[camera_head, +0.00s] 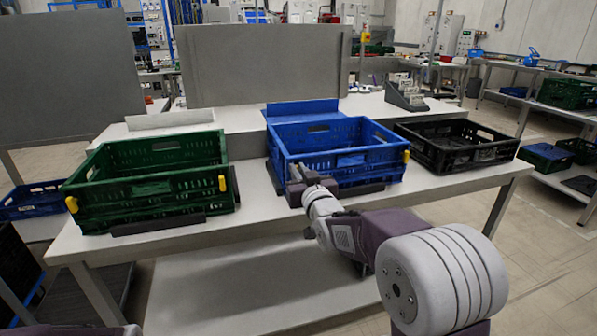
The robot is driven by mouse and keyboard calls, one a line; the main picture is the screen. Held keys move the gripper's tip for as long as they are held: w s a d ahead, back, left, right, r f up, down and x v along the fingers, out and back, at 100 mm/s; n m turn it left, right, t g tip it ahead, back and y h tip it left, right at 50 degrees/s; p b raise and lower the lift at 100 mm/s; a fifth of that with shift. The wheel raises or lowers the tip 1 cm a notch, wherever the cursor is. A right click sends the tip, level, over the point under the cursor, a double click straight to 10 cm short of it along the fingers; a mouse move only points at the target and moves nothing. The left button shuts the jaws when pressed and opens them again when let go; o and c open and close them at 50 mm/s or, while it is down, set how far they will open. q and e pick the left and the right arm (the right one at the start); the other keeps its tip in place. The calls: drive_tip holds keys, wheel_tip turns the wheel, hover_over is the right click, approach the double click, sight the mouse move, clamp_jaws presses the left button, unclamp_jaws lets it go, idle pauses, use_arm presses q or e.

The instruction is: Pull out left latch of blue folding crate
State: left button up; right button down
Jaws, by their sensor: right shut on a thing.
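The blue folding crate (345,160) stands unfolded on the grey table, in the middle of the row of crates. Its yellow right latch (406,156) shows at the front right corner. My right gripper (294,177) is at the crate's front left corner, shut on the left latch there. The latch itself is hidden behind my gripper and wrist. My left gripper is out of the picture; only a bit of my left arm shows at the bottom left edge.
A green crate (150,188) with yellow latches stands to the left and a black crate (455,158) to the right. Low dark rails edge the crates' places. A grey panel (262,66) stands behind. The table's front strip (250,221) is clear.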

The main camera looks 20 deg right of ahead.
idle(0.4)
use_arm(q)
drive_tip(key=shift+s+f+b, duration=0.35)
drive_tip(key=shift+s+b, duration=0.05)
use_arm(e)
drive_tip(key=shift+s, duration=0.8)
drive_tip(key=c, duration=1.4)
unclamp_jaws()
drive_tip(key=shift+c, duration=0.2)
drive_tip(key=shift+s, duration=0.1)
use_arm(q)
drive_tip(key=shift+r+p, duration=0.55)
use_arm(e)
drive_tip(key=s, duration=0.9)
drive_tip(key=shift+d, duration=0.2)
